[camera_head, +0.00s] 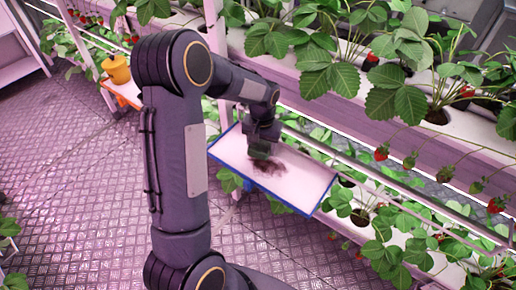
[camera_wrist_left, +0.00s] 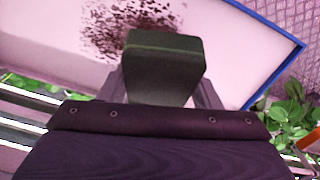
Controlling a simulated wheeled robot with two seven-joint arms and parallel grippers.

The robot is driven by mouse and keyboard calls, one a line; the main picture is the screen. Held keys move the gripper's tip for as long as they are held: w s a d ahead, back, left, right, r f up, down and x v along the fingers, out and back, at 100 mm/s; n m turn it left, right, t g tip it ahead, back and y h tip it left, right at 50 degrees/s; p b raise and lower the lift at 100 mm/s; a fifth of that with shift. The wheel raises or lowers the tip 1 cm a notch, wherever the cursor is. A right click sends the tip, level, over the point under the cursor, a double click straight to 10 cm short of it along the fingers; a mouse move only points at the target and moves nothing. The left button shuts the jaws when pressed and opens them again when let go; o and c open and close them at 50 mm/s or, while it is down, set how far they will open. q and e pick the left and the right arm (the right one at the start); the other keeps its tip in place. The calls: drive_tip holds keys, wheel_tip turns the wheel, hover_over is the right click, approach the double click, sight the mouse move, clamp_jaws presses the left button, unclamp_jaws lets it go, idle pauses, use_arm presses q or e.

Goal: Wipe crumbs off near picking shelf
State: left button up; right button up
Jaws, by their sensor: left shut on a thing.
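The picking shelf (camera_head: 306,190) is a pale board with a blue rim, fixed by the plant rack; its surface also shows in the left wrist view (camera_wrist_left: 235,60). A patch of dark brown crumbs (camera_head: 268,168) lies on it, and the crumbs spread beyond the block in the wrist view (camera_wrist_left: 125,28). My left gripper (camera_head: 260,140) is over the shelf, shut on a dark green block, likely a sponge (camera_wrist_left: 165,62). The block is at the crumbs; whether it touches the board I cannot tell. My right gripper is not in view.
Strawberry plants (camera_head: 395,95) with red berries hang along the racks behind and to the right of the shelf. Open metal floor (camera_head: 85,190) lies left of my arm.

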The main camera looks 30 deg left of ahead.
use_arm(q)
drive_tip(key=shift+w+d+r+p, duration=0.15)
drive_tip(key=shift+w+p, duration=0.25)
drive_tip(key=shift+w, duration=1.45)
drive_tip(key=shift+r+p, duration=2.15)
drive_tip(key=shift+r, duration=0.8)
wheel_tip(320, 180, up, 3)
drive_tip(key=shift+p, duration=1.05)
